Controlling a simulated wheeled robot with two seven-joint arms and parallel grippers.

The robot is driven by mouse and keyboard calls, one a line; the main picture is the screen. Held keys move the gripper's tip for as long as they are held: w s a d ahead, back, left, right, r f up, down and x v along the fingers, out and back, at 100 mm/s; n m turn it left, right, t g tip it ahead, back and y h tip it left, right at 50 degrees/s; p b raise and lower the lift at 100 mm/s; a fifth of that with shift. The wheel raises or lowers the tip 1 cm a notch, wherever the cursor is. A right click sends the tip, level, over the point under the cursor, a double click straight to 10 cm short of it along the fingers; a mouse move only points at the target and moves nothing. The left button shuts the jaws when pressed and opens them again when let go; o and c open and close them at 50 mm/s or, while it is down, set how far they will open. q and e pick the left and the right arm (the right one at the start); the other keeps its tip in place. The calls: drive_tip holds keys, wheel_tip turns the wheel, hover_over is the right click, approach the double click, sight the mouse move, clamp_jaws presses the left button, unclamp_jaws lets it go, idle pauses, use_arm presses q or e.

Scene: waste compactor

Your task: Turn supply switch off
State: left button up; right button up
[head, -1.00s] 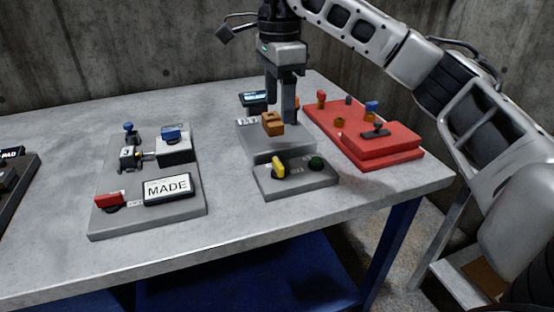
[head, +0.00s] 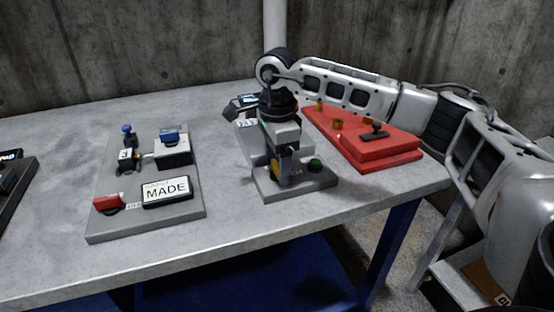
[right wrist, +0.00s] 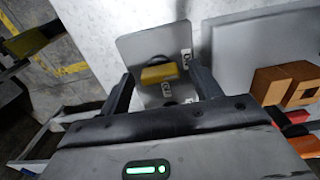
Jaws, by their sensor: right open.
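A yellow switch handle (head: 279,172) sits on a low grey panel (head: 321,182) at the front of the table. My right gripper (head: 285,166) points down over this handle and hides most of it in the head view. In the right wrist view the yellow handle (right wrist: 160,74) lies between the two spread fingers, with gaps on both sides. The gripper is open and holds nothing. Small white labels (right wrist: 187,59) stand beside the handle; I cannot read them surely. No label that I can read names the supply switch. My left gripper is not in view.
A dark green knob (head: 315,165) is right of the yellow handle. A red panel (head: 385,157) stands to the right. The left panel has a red switch (head: 107,202) and a MADE sign (head: 167,191).

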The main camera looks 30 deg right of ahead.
drive_tip(key=c, duration=1)
